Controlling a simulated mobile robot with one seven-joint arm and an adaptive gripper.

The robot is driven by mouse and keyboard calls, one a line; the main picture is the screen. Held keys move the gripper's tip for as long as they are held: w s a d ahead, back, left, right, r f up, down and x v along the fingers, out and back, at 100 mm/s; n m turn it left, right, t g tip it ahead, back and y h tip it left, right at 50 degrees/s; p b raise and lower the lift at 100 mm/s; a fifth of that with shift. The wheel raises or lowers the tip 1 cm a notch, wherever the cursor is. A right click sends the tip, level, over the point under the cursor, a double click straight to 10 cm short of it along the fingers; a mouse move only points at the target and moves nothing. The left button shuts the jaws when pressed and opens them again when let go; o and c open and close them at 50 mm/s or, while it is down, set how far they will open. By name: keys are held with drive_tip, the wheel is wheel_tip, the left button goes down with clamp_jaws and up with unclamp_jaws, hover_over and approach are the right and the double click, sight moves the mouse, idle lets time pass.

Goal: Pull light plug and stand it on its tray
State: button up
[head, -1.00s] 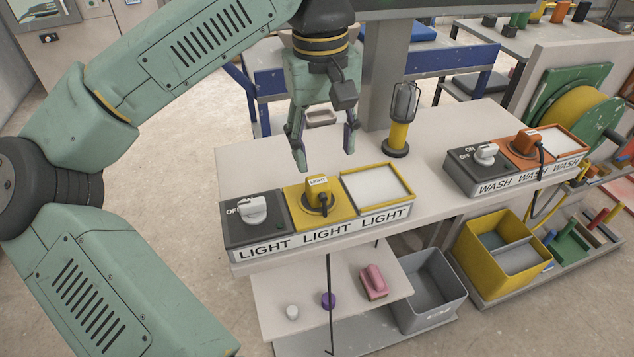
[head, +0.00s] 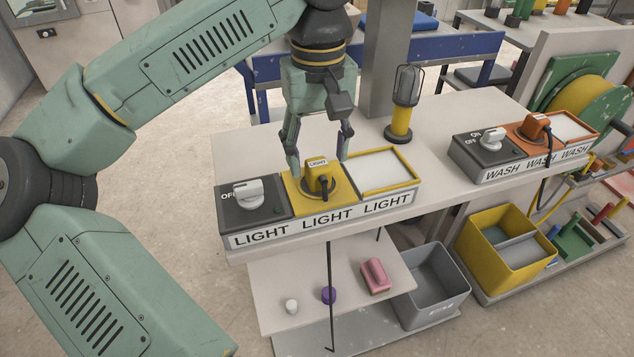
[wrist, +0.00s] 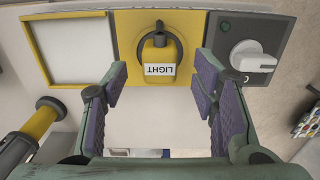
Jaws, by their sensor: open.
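The yellow light plug (head: 320,176) with a LIGHT label sits in its round socket on the yellow middle panel of the light station. In the wrist view the plug (wrist: 159,60) shows ahead, between the lines of the two fingers. My gripper (head: 318,170) is open and empty, pointing down just above and behind the plug; its fingers (wrist: 162,92) appear on either side of it, apart from it. The light tray (head: 388,170), white with a yellow rim, is empty, right of the plug; it also shows in the wrist view (wrist: 72,52).
The light switch (head: 248,194), grey with a white knob, is left of the plug. A caged yellow lamp (head: 401,110) stands behind the tray. The wash station (head: 520,150) with an orange plug is at the right. A lower shelf holds small items.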

sight(318, 163)
wheel_tip(318, 163, down, 4)
drive_tip(key=shift+f+b, duration=0.1)
drive_tip(key=shift+b, duration=1)
drive_tip(key=shift+c, duration=0.3)
clamp_jaws()
idle(0.6)
drive_tip(key=shift+r, duration=0.2)
drive_tip(key=shift+r+p, duration=2.15)
drive_tip(key=shift+r, duration=0.8)
drive_tip(key=shift+d, duration=0.1)
